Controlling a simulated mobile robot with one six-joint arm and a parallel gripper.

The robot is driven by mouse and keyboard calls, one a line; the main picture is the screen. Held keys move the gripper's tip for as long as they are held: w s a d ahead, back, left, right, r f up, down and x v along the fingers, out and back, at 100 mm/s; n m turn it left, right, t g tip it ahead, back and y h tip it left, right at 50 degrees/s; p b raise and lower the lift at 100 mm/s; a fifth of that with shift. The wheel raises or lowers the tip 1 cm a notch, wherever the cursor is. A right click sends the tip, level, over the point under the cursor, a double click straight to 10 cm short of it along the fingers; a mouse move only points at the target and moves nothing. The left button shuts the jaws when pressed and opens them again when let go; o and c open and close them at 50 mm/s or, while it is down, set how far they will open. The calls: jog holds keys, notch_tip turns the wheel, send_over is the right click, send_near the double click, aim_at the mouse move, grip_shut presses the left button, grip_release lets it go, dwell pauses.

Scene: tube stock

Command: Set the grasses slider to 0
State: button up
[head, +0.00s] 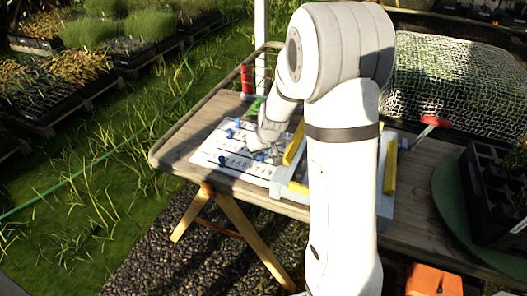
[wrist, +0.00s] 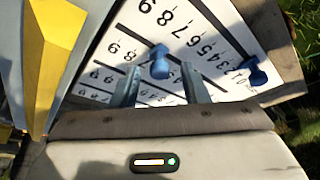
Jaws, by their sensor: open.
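A white board (head: 212,153) with rows of black numbers and several blue slider knobs lies on the wooden table; it also shows in the wrist view (wrist: 222,22). My gripper (wrist: 160,68) is open over the board, its fingers apart. One blue knob (wrist: 159,62) shows between the fingertips in the wrist view; I cannot tell whether they touch it. Another blue knob (wrist: 256,72) is to the right, near a 0. No row name is readable, so I cannot tell which slider is grasses. In the head view my arm covers part of the board.
Yellow-edged grey parts (head: 294,142) stand right of the board; a yellow piece (wrist: 52,45) is close left of my gripper in the wrist view. A red cylinder (head: 247,79) stands behind the board. Black trays (head: 485,190) sit at the right.

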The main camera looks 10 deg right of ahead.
jog(key=shift+c, duration=0.3)
grip_shut()
